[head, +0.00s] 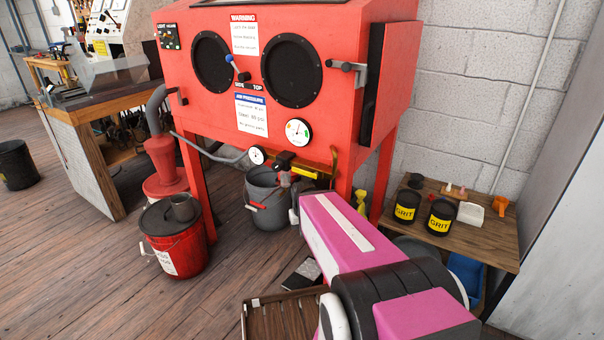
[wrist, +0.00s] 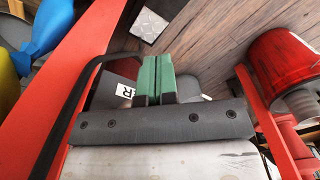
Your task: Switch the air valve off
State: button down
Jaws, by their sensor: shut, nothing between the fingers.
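A red blast cabinet (head: 215,105) stands ahead in the head view. Under its front edge are a round gauge (head: 257,155), a dark fitting (head: 285,159) and a yellow bar (head: 312,173), which looks like the air valve's handle. Its exact setting is hard to read. My pink arm reaches toward this spot and partly covers the area below it. In the wrist view my gripper (wrist: 157,62) has its green fingers together and holds nothing. I cannot make out the valve in the wrist view, nor whether the fingers touch it.
A grey bucket (head: 265,215) stands under the cabinet, and a red bucket (head: 175,255) to its left. A dark curved bar or hose (wrist: 82,85) runs left of my fingers. A wooden crate (head: 262,315) lies in front. A small table (head: 470,235) with grit cans is at right.

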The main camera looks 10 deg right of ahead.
aim_at(315, 175)
jog(key=k+l+z, duration=0.1)
jog(key=k+l, duration=0.15)
jog(key=k, duration=0.25)
jog(key=k+l+z, duration=0.15)
jog(key=k, duration=0.4)
jog(key=i+l, duration=0.1)
jog(key=i, duration=0.4)
